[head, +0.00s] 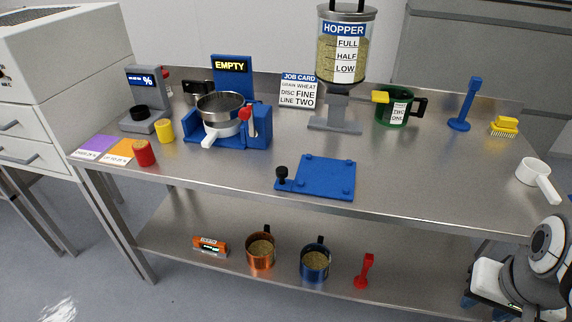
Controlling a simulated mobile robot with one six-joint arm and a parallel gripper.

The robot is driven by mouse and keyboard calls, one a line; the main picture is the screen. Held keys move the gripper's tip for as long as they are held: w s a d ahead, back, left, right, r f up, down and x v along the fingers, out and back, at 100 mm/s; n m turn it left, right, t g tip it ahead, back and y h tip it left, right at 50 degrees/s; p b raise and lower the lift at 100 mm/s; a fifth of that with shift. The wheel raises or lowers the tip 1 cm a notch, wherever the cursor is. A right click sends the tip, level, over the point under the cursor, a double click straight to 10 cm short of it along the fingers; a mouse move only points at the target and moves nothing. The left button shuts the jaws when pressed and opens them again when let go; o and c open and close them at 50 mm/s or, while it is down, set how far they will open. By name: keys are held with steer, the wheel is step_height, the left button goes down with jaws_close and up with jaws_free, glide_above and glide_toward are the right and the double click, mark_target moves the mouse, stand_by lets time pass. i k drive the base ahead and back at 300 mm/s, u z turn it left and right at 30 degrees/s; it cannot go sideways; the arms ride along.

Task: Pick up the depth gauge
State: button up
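No object in the head view is clearly readable as the depth gauge. A small orange device with a pale label (210,246) lies on the lower shelf at the left; its label is too small to read. A red upright tool with a flat foot (366,271) stands on the lower shelf at the right. A similar blue upright tool (466,104) stands on the tabletop at the back right. My gripper is not in view; only part of my arm shows at the lower right, apart from these things.
The steel table (420,185) carries a hopper (345,50), a blue cradle with a metal pan (222,110), a green mug (394,106) and a blue plate (325,177). Copper (261,252) and blue (315,262) mugs stand on the lower shelf. The front right tabletop is mostly clear.

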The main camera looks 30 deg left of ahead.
mark_target(204, 245)
steer(key=u, duration=2)
